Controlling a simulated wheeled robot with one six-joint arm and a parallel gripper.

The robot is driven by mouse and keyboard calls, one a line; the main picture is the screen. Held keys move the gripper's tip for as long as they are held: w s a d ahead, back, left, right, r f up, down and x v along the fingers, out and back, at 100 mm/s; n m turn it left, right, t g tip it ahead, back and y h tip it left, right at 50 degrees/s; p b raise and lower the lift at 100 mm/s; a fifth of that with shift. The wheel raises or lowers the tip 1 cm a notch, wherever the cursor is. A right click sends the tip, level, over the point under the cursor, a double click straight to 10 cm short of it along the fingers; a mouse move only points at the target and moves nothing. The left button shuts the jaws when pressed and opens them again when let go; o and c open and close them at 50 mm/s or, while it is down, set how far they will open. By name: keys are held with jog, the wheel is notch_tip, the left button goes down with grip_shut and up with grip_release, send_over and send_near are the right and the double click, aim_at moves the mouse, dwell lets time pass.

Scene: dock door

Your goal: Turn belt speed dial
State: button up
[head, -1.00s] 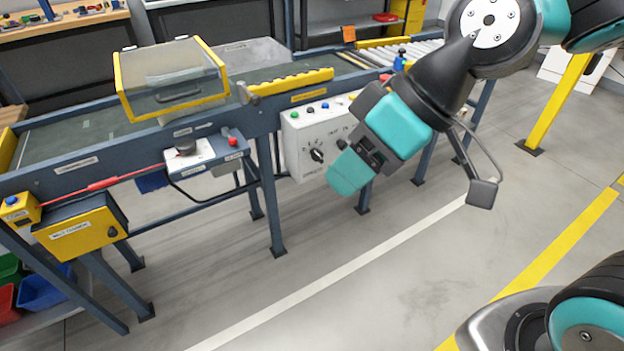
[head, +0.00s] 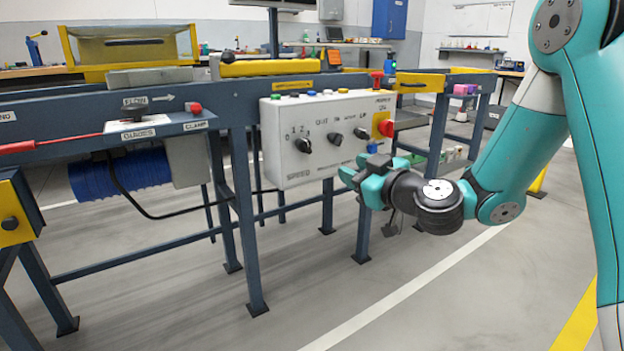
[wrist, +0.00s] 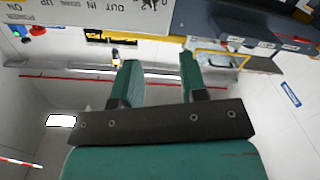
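The belt speed dial (head: 303,145) is a black knob at the left of a white control box (head: 290,172) on the conveyor's side. It has "0 1 2" marks above it and "SPEED" below. My gripper (head: 347,172) is in front of the box's lower right part, right of and below the dial, apart from it. In the wrist view its two green fingers (wrist: 160,66) stand apart with nothing between them. The box's printed face (wrist: 75,10) shows upside down along the top edge there; the dial's knob is not visible in that view.
Two more black knobs (head: 334,139) (head: 361,133) sit right of the dial. A red switch on a yellow plate (head: 383,126) is at the box's right end. Coloured buttons line the box top. A guides panel (head: 140,130) is at left. Floor in front is clear.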

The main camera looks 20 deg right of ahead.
jog(key=f, duration=0.1)
jog(key=p, duration=0.6)
send_near(309, 148)
jog(key=x, duration=0.9)
grip_shut()
